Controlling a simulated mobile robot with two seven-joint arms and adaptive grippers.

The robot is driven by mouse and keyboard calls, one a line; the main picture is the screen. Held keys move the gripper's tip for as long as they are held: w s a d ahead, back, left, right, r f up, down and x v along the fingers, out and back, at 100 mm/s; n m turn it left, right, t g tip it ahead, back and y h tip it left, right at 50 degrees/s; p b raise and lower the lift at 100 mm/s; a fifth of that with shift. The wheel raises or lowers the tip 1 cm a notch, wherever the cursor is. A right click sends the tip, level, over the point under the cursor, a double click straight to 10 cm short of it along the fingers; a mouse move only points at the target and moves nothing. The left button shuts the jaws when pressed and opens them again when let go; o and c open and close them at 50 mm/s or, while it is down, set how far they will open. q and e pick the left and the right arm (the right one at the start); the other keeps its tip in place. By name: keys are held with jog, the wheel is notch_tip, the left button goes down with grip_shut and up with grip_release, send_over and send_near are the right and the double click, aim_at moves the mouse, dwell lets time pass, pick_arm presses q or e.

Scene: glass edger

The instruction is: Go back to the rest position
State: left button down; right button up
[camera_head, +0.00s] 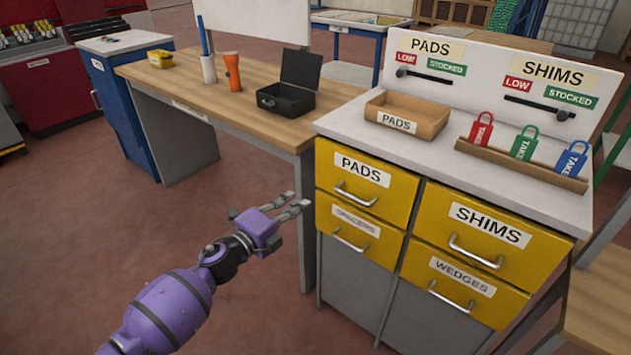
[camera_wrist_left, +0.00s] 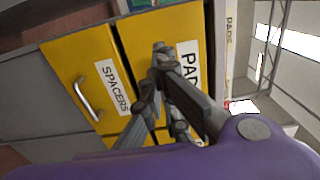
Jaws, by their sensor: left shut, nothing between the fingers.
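My left gripper (camera_head: 298,208) is purple with grey fingers. In the head view it hangs in the air to the left of the yellow drawers, with its fingers pointing at the cabinet. Its fingers are shut with nothing between them. In the left wrist view my left gripper (camera_wrist_left: 160,85) shows in front of the PADS drawer (camera_wrist_left: 160,35) and the SPACERS drawer (camera_wrist_left: 95,80). I cannot tell from the pictures whether it touches the cabinet. My right gripper is not in view.
The drawer cabinet has a white top (camera_head: 360,125) with a wooden PADS tray (camera_head: 425,118) and a rack (camera_head: 520,165) of red, green and blue tags. The PADS, SHIMS (camera_head: 485,235) and WEDGES (camera_head: 460,285) drawers look closed. A wooden workbench (camera_head: 230,105) stands behind. Floor (camera_head: 150,230) is clear at left.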

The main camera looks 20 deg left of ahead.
pick_arm(q)
jog(key=s+d+f+n+g+y+p, duration=0.1)
jog(key=s+f+n+y+p, duration=0.1)
jog(key=s+f+n, duration=0.4)
jog(key=s+d+f+n+g+y+p, duration=0.1)
jog(key=s+f+n+g, duration=0.1)
jog(key=s+n, duration=0.35)
jog(key=s+f+n+g+y+p, duration=0.15)
jog(key=s+f+n, duration=0.25)
jog(key=s, duration=0.5)
jog(key=s+d+f+n+g+p, duration=0.1)
jog(key=s+n, duration=0.1)
jog(key=s, duration=0.7)
jog(key=s+d+f+n+g+y+p, duration=0.1)
jog(key=s+n+p, duration=0.1)
jog(key=s, duration=0.7)
jog(key=s+d+f+n+g+p, duration=0.1)
jog(key=s+d+n+g+p, duration=0.1)
jog(key=s, duration=0.6)
jog(key=shift+s+f, duration=0.25)
jog(key=shift+s, duration=0.15)
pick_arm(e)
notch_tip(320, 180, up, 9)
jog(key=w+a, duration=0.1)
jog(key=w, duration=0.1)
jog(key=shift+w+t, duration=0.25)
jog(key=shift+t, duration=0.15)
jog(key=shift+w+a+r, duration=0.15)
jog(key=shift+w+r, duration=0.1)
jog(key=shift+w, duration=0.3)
